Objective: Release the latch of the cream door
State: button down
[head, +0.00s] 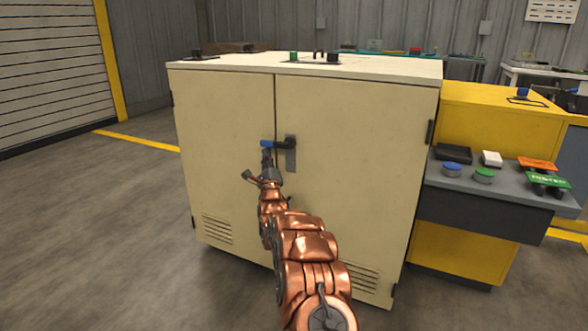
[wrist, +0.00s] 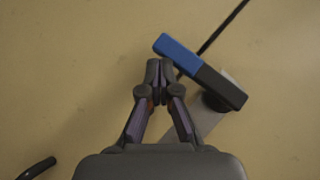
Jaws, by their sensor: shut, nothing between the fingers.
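The cream door (head: 345,185) is the right one of two on a cream cabinet, and it looks shut. Its latch is a dark lever handle (head: 285,145) with a blue end, on a grey plate (head: 291,160) near the seam between the doors. The lever points left across the seam. In the wrist view the lever (wrist: 200,70) lies at a slant, blue end at upper left. My gripper (head: 266,152) is at the blue end of the lever. In the wrist view its fingertips (wrist: 159,68) are together and empty, just beside the lever's lower edge; I cannot tell whether they touch.
The left cream door (head: 220,130) stands beside the seam. Several small items sit on the cabinet top (head: 400,66). A yellow bench (head: 485,115) with a grey shelf (head: 450,190) of small parts stands close at right. The floor (head: 90,220) at left is clear.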

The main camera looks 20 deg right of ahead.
jog(key=shift+w+a+r, duration=0.1)
jog(key=shift+w+r, duration=0.05)
jog(key=shift+r, duration=0.15)
dwell(0.5)
jog(key=s+a+f+p, duration=0.1)
jog(key=s+a+f, duration=0.1)
jog(key=f, duration=0.3)
jog(key=s+a+f+p, duration=0.1)
jog(key=s+a+f, duration=0.1)
jog(key=f, duration=0.4)
jog(key=shift+s+a, duration=0.35)
jog(key=shift+a, duration=0.35)
